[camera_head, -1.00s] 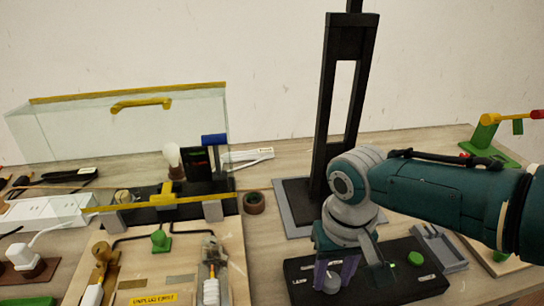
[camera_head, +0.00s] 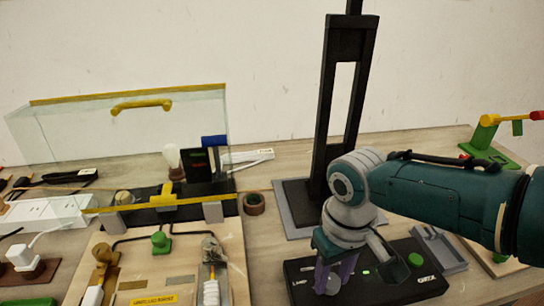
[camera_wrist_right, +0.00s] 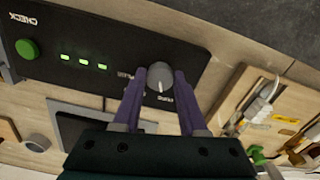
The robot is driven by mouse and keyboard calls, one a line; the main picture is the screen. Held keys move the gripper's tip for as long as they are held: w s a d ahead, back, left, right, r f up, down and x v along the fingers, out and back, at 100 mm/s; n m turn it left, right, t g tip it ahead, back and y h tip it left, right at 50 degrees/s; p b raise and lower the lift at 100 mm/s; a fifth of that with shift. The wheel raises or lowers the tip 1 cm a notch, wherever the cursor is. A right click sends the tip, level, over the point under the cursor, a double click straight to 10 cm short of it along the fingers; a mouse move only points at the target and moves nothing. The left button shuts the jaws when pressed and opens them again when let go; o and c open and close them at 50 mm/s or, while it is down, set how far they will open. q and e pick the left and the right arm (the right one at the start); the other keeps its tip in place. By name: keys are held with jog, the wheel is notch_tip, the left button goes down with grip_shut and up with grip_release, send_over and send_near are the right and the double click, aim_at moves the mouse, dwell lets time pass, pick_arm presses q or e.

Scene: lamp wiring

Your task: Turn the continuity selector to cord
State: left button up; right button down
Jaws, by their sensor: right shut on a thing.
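The continuity selector is a round grey knob (camera_head: 333,284) on a black tester box (camera_head: 393,291) at the lower right of the head view. In the right wrist view the knob (camera_wrist_right: 159,77) has a pale pointer line running down the picture, toward my palm. My right gripper (camera_wrist_right: 158,84) has its two purple fingers shut on the knob, one on each side. In the head view the same gripper (camera_head: 334,276) reaches down onto the box. Labels beside the knob are partly covered by the fingers and hard to read. My left gripper is not in view.
The box carries a green check button (camera_wrist_right: 27,49) and three green lights (camera_wrist_right: 83,62). A black stand (camera_head: 345,110) rises behind my right arm. A grey tray (camera_head: 440,247) lies right of the box. A wooden wiring board (camera_head: 190,250) is at the left.

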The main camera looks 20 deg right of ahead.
aim_at(332, 281)
jog(key=shift+c, duration=2.2)
grip_release()
notch_tip(332, 281, up, 10)
jog(key=p, duration=0.4)
